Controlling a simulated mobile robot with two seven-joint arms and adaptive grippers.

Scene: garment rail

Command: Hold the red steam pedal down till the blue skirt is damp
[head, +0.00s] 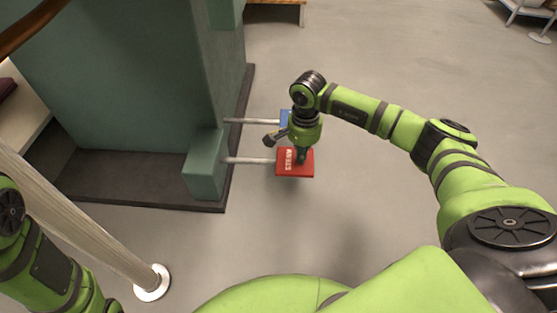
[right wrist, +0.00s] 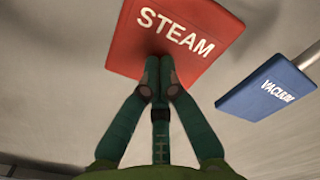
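The red steam pedal (head: 287,167) sticks out on a metal bar from a teal machine, low over the floor, and shows its white STEAM label. It also fills the top of the right wrist view (right wrist: 128,45). My right gripper (head: 301,158) points down at the pedal. In the right wrist view its fingertips (right wrist: 160,60) are together with nothing between them, over the pedal's near edge. They look to be on the pedal, but I cannot tell how far it is pressed. My left gripper is out of view; only part of its arm shows. The blue skirt is not in view.
A blue vacuum pedal (head: 284,117) sits close behind the red one, also in the right wrist view (right wrist: 270,88). The teal machine (head: 130,80) stands on a dark base (head: 130,190). A pale post (head: 90,230) stands at lower left. Floor to the right is clear.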

